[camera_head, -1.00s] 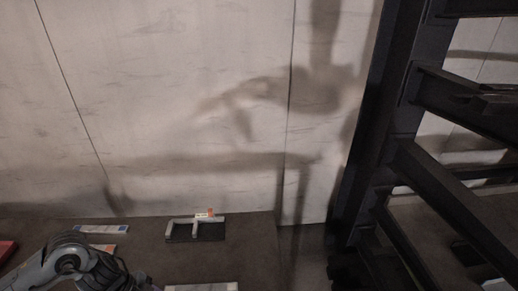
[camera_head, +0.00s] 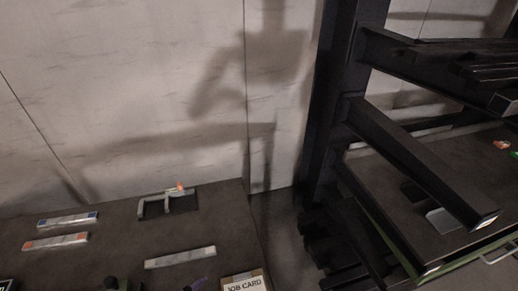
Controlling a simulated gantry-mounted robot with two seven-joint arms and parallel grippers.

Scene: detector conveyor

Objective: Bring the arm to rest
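Neither of my grippers shows in the head view, and no arm of mine can be made out. A dark work table (camera_head: 112,243) fills the lower left. The shadow of an arm (camera_head: 215,85) falls on the pale wall behind it.
On the table are a grey bracket-like fixture (camera_head: 153,196) with an orange tip, several pale labelled strips (camera_head: 180,257) and a JOB CARD box (camera_head: 243,281). Dark objects are cut off at the bottom edge. A black rack (camera_head: 400,150) with beams stands at right, before another table (camera_head: 455,170).

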